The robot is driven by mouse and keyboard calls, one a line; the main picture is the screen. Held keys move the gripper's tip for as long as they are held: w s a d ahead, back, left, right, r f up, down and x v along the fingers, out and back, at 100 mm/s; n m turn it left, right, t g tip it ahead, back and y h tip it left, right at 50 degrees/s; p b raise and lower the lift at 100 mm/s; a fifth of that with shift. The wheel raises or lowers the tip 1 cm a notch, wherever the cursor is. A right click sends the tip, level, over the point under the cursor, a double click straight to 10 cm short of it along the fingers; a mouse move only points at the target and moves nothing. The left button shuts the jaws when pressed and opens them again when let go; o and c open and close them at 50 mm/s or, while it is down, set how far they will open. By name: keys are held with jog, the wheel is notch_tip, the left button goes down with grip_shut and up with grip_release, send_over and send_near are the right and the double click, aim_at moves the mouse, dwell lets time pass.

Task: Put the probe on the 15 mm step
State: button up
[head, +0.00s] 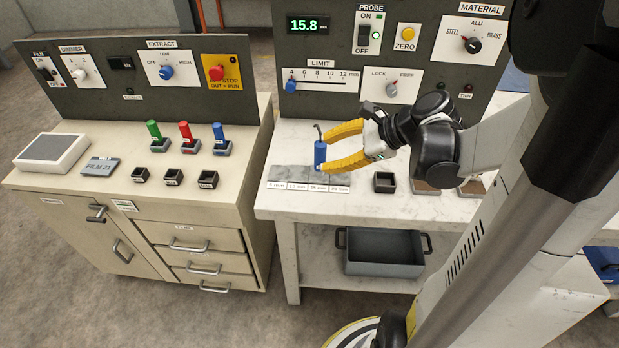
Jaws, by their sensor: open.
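The probe (320,154) is a small blue upright cylinder with a dark bent cable at its top. It appears to stand on the grey step block (283,174), around its middle or right part. Which step is under it I cannot tell for sure, as the probe and a finger cover part of the block. The labels (308,187) along the block's front are too small to read surely. My gripper (326,151) has yellow fingers, open, reaching in from the right with the tips close beside the probe. Whether they touch it I cannot tell.
A display (309,25) on the back panel reads 15.8. The probe switch (364,38) has a green light. A small dark open box (384,182) stands right of the block. A grey tray (384,253) sits on the lower shelf. The left cabinet holds coloured-handled tools (187,138).

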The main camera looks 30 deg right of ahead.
jog(key=s+a+r+n+h, duration=0.2)
jog(key=s+a+n, duration=0.3)
jog(key=n, duration=0.6)
jog(key=s+a+r+n+g+h, duration=0.1)
jog(key=s+a+n+h, duration=0.3)
jog(key=a+n, duration=0.4)
jog(key=r+n, duration=0.1)
jog(key=n, duration=0.2)
jog(key=shift+s, duration=0.35)
jog(key=shift+d+f, duration=0.1)
